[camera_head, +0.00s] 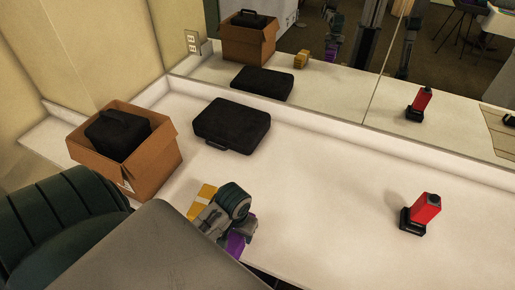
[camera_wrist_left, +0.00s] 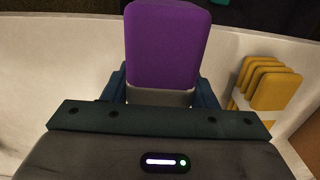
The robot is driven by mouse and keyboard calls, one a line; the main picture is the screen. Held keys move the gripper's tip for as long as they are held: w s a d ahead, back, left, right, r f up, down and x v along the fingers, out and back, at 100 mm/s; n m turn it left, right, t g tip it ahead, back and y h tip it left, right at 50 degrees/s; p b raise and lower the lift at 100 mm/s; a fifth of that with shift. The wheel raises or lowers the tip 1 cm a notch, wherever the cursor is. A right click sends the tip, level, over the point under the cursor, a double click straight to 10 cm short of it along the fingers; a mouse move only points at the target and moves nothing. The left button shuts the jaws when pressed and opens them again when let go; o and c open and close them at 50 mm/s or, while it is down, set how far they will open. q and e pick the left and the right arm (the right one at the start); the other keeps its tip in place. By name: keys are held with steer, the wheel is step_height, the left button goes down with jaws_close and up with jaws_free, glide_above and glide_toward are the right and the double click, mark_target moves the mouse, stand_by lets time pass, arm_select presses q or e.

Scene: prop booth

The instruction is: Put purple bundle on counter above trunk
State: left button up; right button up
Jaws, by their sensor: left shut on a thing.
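My left gripper (camera_head: 228,215) is shut on the purple bundle (camera_head: 237,244), over the near edge of the white counter (camera_head: 310,205). In the left wrist view the purple bundle (camera_wrist_left: 167,45) stands up from between the fingers (camera_wrist_left: 160,95). In the head view my arm and gripper hide most of it, and I cannot tell whether it touches the counter. I cannot tell which thing is the trunk; a black case (camera_head: 232,125) lies flat on the counter near the mirror. My right gripper is not directly in view.
A yellow bundle (camera_head: 201,198) sits beside my left gripper; it also shows in the left wrist view (camera_wrist_left: 274,86). A cardboard box (camera_head: 150,165) holding another black case (camera_head: 118,134) stands at left. A red object with a black base (camera_head: 426,208) stands at right. The counter's middle is clear.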

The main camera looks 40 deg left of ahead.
arm_select(q)
steer(key=w+p, duration=0.1)
steer(key=w, duration=0.2)
steer(key=w+p, duration=0.1)
steer(key=w, duration=0.3)
steer(key=w+f+p, duration=0.1)
steer(key=w, duration=0.3)
steer(key=shift+w+d, duration=0.1)
steer(key=shift+d, duration=0.2)
steer(key=shift+w+d, duration=0.15)
steer(key=shift+w, duration=0.25)
steer(key=shift+w+d+f+p, duration=0.1)
steer(key=shift+w+p, duration=0.2)
steer(key=shift+p, duration=0.05)
step_height(320, 180, down, 3)
steer(key=shift+r+p, duration=0.15)
steer(key=shift+p, duration=0.45)
steer(key=shift+f, duration=0.5)
steer(key=o, duration=1.1)
steer(key=shift+f, duration=0.1)
